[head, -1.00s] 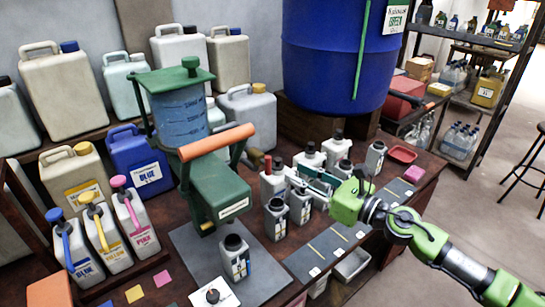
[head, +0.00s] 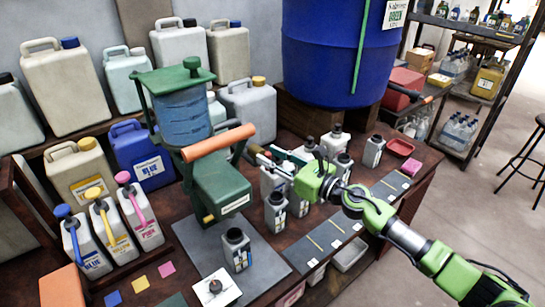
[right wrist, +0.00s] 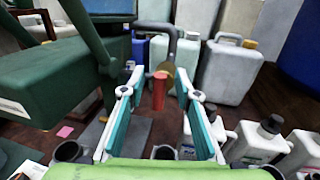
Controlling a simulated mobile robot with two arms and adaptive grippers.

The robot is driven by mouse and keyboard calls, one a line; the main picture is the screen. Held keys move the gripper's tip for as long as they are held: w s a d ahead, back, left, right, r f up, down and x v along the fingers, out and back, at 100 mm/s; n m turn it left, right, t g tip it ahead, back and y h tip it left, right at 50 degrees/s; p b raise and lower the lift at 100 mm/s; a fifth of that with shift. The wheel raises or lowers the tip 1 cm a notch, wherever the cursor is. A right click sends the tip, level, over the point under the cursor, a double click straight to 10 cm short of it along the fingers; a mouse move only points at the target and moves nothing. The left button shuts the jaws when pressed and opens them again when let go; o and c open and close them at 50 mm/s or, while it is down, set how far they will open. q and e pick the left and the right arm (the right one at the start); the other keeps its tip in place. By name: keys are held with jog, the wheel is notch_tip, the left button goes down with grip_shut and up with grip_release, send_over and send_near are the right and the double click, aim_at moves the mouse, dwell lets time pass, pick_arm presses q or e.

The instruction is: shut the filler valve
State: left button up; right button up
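The green filler (head: 222,185) stands on the bench with a blue see-through tank on top and an orange bar at its side. In the right wrist view, a brass valve body (right wrist: 168,72) sits at the end of a grey bent pipe. An upright red handle (right wrist: 159,91) shows just in front of it. My right gripper (right wrist: 162,88) is open, its white and teal fingers on either side of the red handle in that view. Contact cannot be told. In the head view, the right gripper (head: 260,154) reaches beside the filler and largely hides the valve. My left gripper is not in view.
Several grey bottles (head: 275,211) stand close under and around my right gripper. One bottle (head: 236,249) stands on the dark mat before the filler. Jugs line the back, and a large blue barrel (head: 335,60) stands behind right.

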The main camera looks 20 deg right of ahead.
grip_shut()
jog(key=shift+w+d+f+m+t+h+b, duration=0.1)
jog(key=shift+d+f+m+t+h+b, duration=0.45)
jog(key=shift+m, duration=2.8)
jog(key=shift+w+d+f+m+t+h+b, duration=0.2)
jog(key=shift+m+t+b, duration=0.65)
jog(key=shift+m, duration=2.45)
jog(key=shift+w+d+f+m+t+h+b, duration=0.15)
jog(key=shift+f+m+t+h+b, duration=0.55)
jog(key=shift+m, duration=2.65)
jog(key=shift+s+r+g+y, duration=0.1)
jog(key=shift+r+g+y, duration=0.05)
jog(key=shift+g+y, duration=0.2)
jog(key=shift+o, duration=0.4)
grip_release()
